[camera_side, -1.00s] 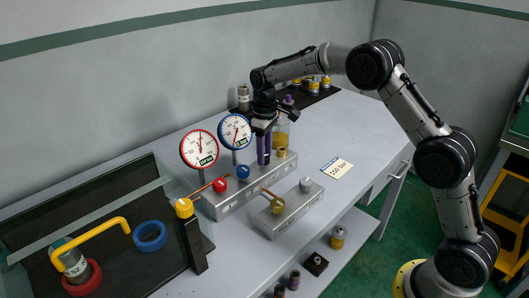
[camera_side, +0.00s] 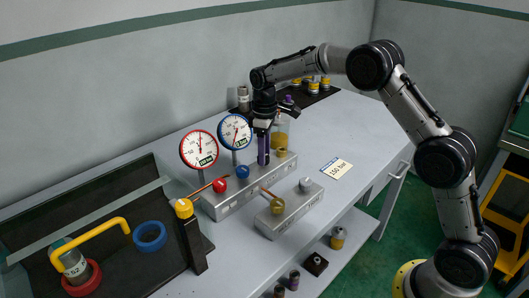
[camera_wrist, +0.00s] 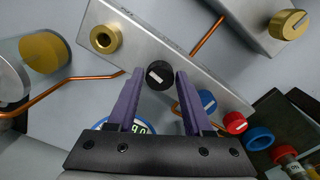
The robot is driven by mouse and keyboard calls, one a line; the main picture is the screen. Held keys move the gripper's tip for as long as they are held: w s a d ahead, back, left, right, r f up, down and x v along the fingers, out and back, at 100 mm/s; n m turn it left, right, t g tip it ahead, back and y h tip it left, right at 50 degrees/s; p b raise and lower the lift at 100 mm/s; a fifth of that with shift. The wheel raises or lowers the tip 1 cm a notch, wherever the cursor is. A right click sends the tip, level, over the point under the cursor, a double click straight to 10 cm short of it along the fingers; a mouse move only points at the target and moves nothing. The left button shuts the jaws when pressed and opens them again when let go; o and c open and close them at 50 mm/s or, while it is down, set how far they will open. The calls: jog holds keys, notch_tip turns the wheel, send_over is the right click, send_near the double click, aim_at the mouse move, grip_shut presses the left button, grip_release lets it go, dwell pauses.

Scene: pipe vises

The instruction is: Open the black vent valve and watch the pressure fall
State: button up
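The black vent valve (camera_wrist: 157,75) is a round knob with a white bar on its top, on the metal manifold block (camera_wrist: 205,92). In the side view my gripper hides it. My gripper (camera_side: 263,161) points down at the block, with its purple fingers one behind the other. In the wrist view the fingers stand on either side of the black knob, with narrow gaps; the gripper is open. A red-ringed gauge (camera_side: 199,149) and a blue-ringed gauge (camera_side: 234,132) stand behind the block, their readouts too small to read in the side view.
A red knob (camera_side: 220,185) and blue knob (camera_side: 242,171) sit on the same block, left of my gripper. A smaller block (camera_side: 290,211) with a copper pipe stands in front. A clear vessel (camera_side: 282,130) stands close behind right.

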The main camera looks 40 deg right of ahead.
jog(key=shift+o, duration=1.4)
jog(key=shift+f, duration=0.1)
notch_tip(320, 180, up, 14)
